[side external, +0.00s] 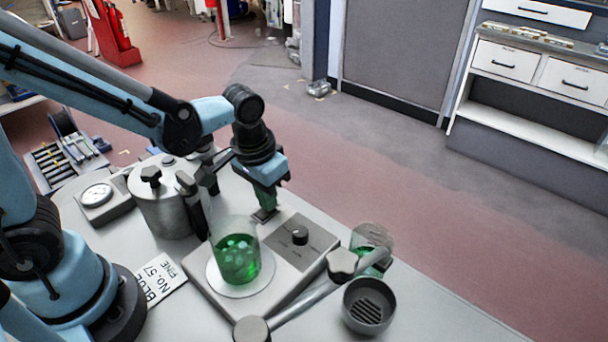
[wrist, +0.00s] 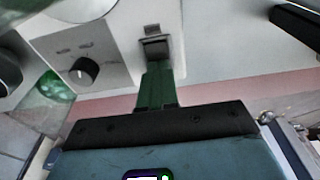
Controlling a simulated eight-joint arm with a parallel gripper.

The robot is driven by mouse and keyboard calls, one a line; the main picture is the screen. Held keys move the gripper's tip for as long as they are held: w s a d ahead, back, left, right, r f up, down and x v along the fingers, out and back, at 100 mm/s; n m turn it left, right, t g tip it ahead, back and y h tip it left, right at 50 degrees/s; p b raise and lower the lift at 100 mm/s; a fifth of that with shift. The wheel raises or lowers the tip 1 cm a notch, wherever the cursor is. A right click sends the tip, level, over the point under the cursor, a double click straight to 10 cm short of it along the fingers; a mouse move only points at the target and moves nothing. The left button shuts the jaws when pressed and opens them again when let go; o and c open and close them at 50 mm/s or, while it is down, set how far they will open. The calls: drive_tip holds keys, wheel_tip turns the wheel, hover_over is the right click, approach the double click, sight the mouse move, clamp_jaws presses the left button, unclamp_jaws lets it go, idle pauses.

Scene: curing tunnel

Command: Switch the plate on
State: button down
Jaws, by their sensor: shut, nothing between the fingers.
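The plate is a pale box (side external: 210,285) with a round white top, a black knob (side external: 299,235) and a dark control panel. A glass beaker of green liquid (side external: 236,262) stands on its round top. In the wrist view the knob (wrist: 83,71) is left of my fingers. A small dark switch (wrist: 155,46) sits on the box at the tips of my gripper (wrist: 157,68). My gripper (side external: 265,212) is shut and empty, pointing down at the plate's far end. It looks very close to the switch; whether they touch I cannot tell. The switch's position is unclear.
A metal vessel (side external: 165,208) with a black knob stands left of the plate, near a dial gauge (side external: 97,195). A jointed grey bar (side external: 312,300) crosses the plate's front right. A second beaker (side external: 372,242) and a slotted grey cup (side external: 369,308) stand to the right.

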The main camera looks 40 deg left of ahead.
drive_tip(key=shift+s, duration=0.65)
drive_tip(key=shift+r, duration=0.1)
wheel_tip(320, 180, up, 14)
drive_tip(key=s, duration=0.1)
drive_tip(key=shift+s, duration=0.35)
idle(0.4)
drive_tip(key=a+f+t, duration=0.5)
drive_tip(key=a, duration=0.1)
drive_tip(key=shift+s+a+f+t, duration=0.2)
drive_tip(key=shift+s+f+t, duration=0.05)
drive_tip(key=shift+f+t, duration=0.1)
